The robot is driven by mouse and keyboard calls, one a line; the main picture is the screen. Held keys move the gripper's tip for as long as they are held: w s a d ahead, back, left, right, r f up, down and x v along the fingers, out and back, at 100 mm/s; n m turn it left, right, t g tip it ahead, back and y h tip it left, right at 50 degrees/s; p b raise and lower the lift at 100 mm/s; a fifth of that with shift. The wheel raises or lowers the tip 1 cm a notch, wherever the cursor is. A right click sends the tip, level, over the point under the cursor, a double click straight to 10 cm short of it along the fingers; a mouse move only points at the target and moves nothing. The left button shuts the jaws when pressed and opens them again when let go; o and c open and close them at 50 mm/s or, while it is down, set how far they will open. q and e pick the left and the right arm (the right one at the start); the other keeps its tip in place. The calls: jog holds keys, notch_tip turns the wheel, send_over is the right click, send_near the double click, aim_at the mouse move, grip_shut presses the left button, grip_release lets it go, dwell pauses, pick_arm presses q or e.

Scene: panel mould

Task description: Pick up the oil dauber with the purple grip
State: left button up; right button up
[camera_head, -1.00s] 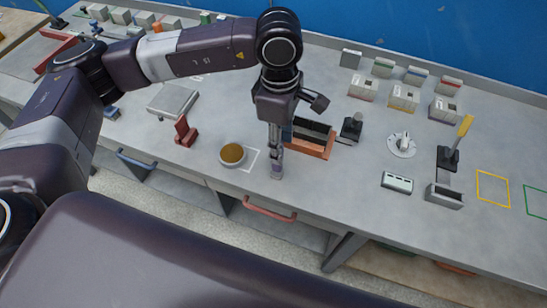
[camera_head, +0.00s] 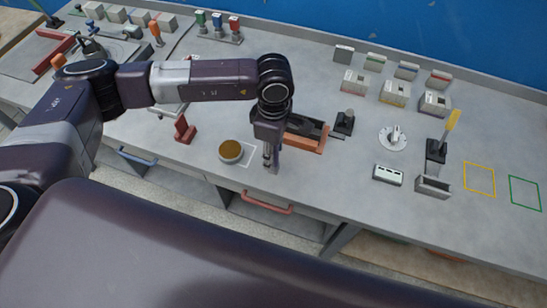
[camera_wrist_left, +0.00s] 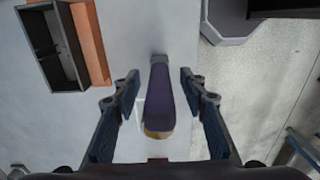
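The oil dauber with the purple grip (camera_wrist_left: 158,100) lies between the fingers of my left gripper (camera_wrist_left: 158,78) in the left wrist view. A grey block shows at its upper end and an ochre edge at its lower end. The fingers are open, with a visible gap on each side of the grip. In the head view my left gripper (camera_head: 270,163) points down near the bench's front edge and largely hides the dauber. My right gripper is not in view.
A round dish with ochre contents (camera_head: 231,151) stands just left of my left gripper. An orange and black tray (camera_head: 306,134) is close on its right. A dark red stand (camera_head: 184,130) is further left. The bench front has a red handle (camera_head: 267,202).

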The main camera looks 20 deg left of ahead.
pick_arm(q)
grip_shut()
jog(key=shift+w+r, duration=0.1)
jog(key=shift+r, duration=0.05)
jog(key=shift+r, duration=0.3)
notch_tip(320, 180, up, 19)
jog(key=b, duration=0.6)
